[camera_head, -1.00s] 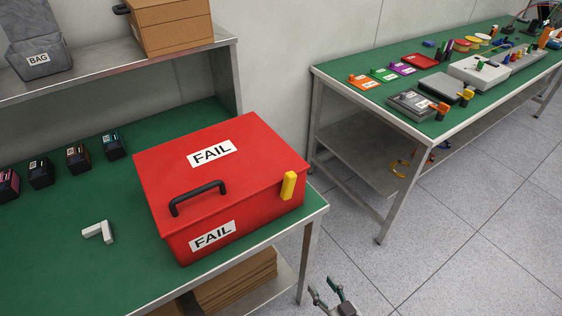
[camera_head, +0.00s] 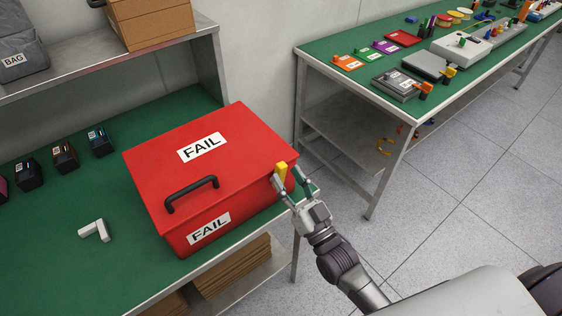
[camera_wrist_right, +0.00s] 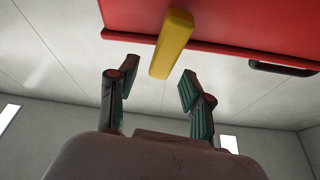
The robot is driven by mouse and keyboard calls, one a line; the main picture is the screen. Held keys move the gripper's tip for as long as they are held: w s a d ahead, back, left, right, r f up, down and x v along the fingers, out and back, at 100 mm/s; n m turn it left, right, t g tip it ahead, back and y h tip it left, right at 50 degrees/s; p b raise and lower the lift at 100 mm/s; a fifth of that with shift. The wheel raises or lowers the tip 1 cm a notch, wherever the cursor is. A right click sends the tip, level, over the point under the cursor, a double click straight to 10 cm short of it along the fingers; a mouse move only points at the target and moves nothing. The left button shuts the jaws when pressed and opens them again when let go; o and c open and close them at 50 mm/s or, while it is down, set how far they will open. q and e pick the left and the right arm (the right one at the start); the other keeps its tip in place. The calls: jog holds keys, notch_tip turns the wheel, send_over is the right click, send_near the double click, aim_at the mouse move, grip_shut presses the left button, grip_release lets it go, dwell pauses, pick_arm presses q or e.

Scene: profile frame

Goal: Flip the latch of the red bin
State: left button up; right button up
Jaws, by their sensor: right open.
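The red bin (camera_head: 200,168) stands on the green-topped table with its lid closed, "FAIL" labels on the lid and front, and a black handle (camera_head: 191,194) on the lid's front part. The yellow latch (camera_head: 281,172) sits at the bin's right side; it also shows in the right wrist view (camera_wrist_right: 172,43), hanging below the lid edge. My right gripper (camera_head: 287,176) is open at the latch. In the right wrist view its fingers (camera_wrist_right: 158,84) stand on either side below the latch's lower end, with gaps between. I cannot tell whether either finger touches it. My left gripper is not in view.
The bin's green table (camera_head: 60,240) holds several small dark boxes at the left and a white L-shaped piece (camera_head: 95,230). A grey shelf (camera_head: 110,56) is above it. A second table (camera_head: 335,56) with many parts stands at the back right, with floor between.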

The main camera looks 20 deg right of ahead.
aim_at(284, 172)
jog(key=shift+x, duration=1.8)
